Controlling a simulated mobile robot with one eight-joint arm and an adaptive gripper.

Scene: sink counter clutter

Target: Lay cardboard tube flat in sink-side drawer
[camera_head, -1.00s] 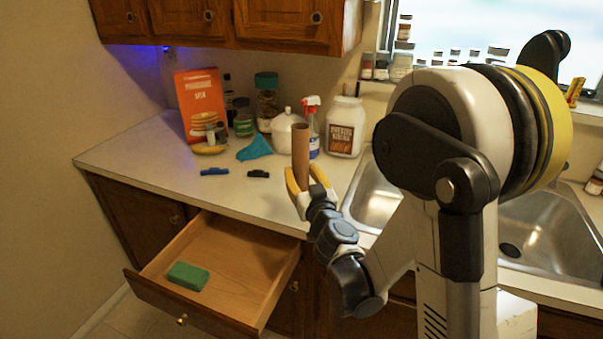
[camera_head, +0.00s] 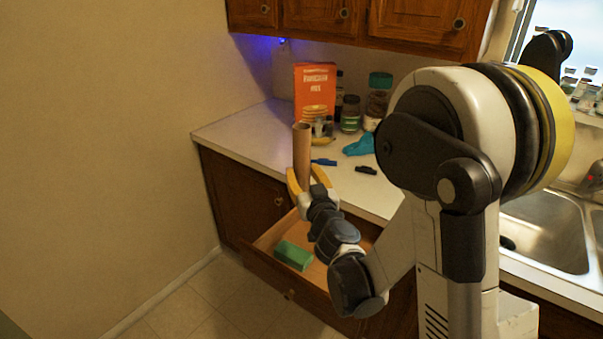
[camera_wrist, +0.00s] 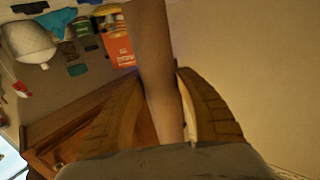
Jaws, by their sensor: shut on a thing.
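The cardboard tube (camera_head: 302,152) is brown and stands upright in my gripper (camera_head: 308,180). My gripper's yellow fingers are shut on its lower part. In the wrist view the tube (camera_wrist: 154,70) rises between the two fingers (camera_wrist: 165,115). The open wooden drawer (camera_head: 268,240) juts out under the counter, below and behind my gripper in the head view. A green block, like a sponge (camera_head: 294,255), lies in its left front part. My arm hides the drawer's right part.
The counter (camera_head: 240,127) holds an orange box (camera_head: 314,88), several jars, a blue cloth (camera_head: 359,145), a blue item (camera_head: 323,162) and a black item (camera_head: 366,170). The sink (camera_head: 545,225) is at right. Wall cabinets (camera_head: 350,22) hang above. Open floor (camera_head: 210,300) lies at left front.

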